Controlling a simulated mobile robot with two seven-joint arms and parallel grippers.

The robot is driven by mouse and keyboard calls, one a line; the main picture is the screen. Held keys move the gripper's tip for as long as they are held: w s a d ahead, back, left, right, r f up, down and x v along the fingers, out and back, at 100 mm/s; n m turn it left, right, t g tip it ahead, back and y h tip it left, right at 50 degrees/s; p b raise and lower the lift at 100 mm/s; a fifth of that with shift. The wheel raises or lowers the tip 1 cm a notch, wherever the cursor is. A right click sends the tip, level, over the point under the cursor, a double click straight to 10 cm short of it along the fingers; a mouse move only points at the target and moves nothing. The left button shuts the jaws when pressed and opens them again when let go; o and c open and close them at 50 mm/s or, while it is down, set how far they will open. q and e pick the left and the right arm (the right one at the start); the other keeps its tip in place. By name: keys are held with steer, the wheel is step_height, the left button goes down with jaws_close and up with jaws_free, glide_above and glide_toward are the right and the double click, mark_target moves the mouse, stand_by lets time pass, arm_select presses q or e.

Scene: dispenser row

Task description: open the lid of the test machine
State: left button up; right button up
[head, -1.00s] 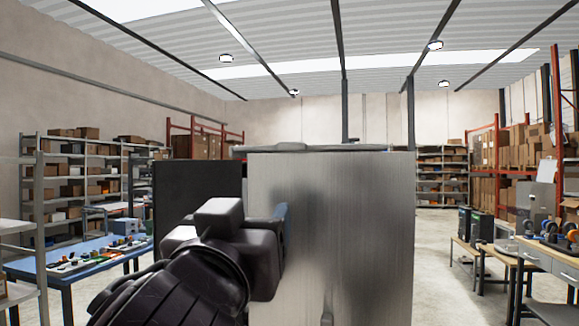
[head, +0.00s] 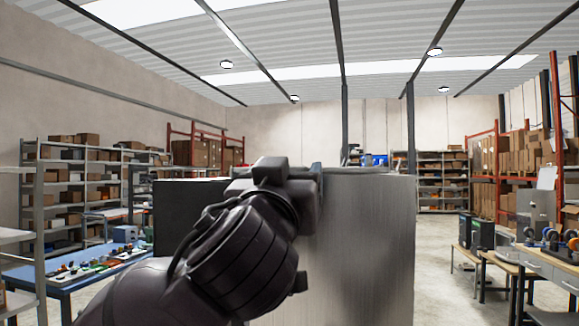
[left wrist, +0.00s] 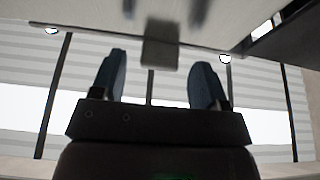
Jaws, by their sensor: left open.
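The test machine (head: 365,250) is a tall box with a brushed-metal face and a dark panel on its left, in the middle of the head view. Its top (head: 375,172) shows only as a thin edge, and the lid looks flat there. My left gripper (head: 318,172) is at the machine's top front edge, partly hidden by my own wrist. In the left wrist view its two blue-grey fingers (left wrist: 158,62) are apart. A grey tab (left wrist: 160,42), seemingly the lid's handle, shows between and beyond the fingertips, under a pale panel (left wrist: 90,12). Contact cannot be told. My right gripper is not in view.
A blue table (head: 90,277) with small parts stands at the left, before grey shelves (head: 75,185) of boxes. Benches (head: 505,262) stand at the right. Open floor (head: 440,240) lies between the machine and the benches.

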arm_select(q)
steer(key=shift+w+d+r, duration=0.15)
steer(key=shift+w+r, duration=0.05)
steer(key=shift+w, duration=0.35)
steer(key=shift+c, duration=0.5)
jaws_close()
